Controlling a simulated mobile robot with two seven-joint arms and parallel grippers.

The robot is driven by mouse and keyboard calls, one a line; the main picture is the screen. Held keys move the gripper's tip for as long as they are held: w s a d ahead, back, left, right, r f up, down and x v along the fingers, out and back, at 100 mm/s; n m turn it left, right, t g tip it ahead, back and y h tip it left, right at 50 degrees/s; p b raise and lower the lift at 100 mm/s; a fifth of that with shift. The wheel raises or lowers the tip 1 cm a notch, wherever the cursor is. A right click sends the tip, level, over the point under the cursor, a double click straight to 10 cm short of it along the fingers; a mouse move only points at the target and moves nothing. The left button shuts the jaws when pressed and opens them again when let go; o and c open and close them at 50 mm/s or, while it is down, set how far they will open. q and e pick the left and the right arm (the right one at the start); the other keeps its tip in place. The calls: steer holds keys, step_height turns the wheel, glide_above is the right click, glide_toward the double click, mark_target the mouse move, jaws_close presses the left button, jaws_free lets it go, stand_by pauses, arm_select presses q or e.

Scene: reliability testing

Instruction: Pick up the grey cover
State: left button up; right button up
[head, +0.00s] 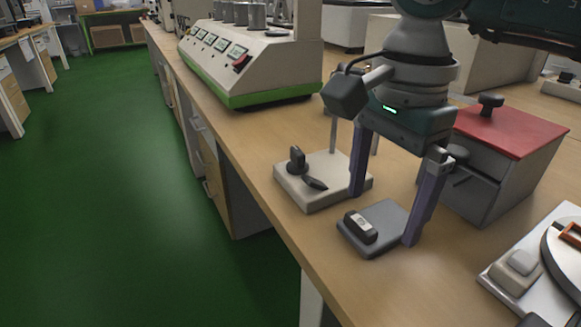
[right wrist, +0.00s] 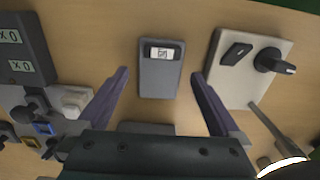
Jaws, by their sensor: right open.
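The grey cover (head: 386,215) is a small flat grey plate lying on the wooden bench. A small black block with a white label sits at its left end in the head view. In the right wrist view the cover (right wrist: 158,82) lies upper centre, label end away from me. My right gripper (head: 383,219) is open and empty, pointing down with its purple fingers on opposite sides of the cover. In the right wrist view, gaps show between the cover and both fingertips (right wrist: 160,74). My left gripper is not in view.
A cream plate with black knobs and an upright rod (head: 315,198) stands close beside the cover. A grey box with a red lid (head: 510,130) stands behind on the right. A white device (head: 510,280) is at lower right. The bench's left edge is near, with green floor beyond.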

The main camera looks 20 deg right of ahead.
step_height(320, 180, down, 2)
steer(key=shift+f, duration=0.1)
steer(key=c, duration=1.3)
steer(key=shift+r, duration=0.25)
